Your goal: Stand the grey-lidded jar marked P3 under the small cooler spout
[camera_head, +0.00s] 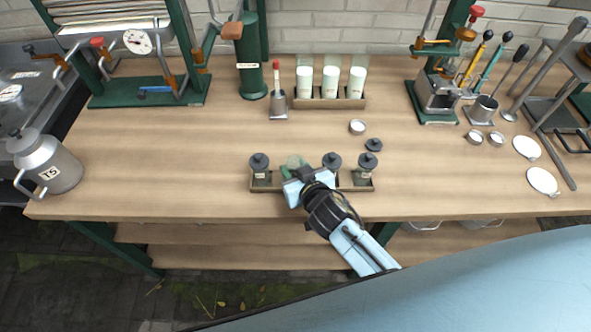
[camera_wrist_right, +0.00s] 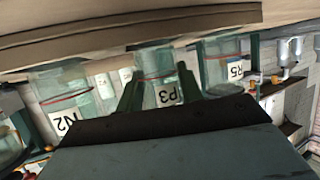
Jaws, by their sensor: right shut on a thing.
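My right gripper (camera_head: 297,180) is at the tray (camera_head: 276,184) at the front of the bench. In the wrist view, its green fingers (camera_wrist_right: 158,95) are shut on the sides of the glass jar marked P3 (camera_wrist_right: 163,92), which appears inverted there. In the head view a pale green top of that jar (camera_head: 293,162) shows behind the gripper; no grey lid can be made out on it. Whether it still rests in the tray is unclear. My left gripper is out of view. I cannot tell for certain which fitting is the small cooler spout.
Jars N2 (camera_wrist_right: 66,105) and R5 (camera_wrist_right: 222,68) flank the held jar closely. A loose dark lid (camera_head: 373,145) and white dish (camera_head: 357,127) lie behind.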

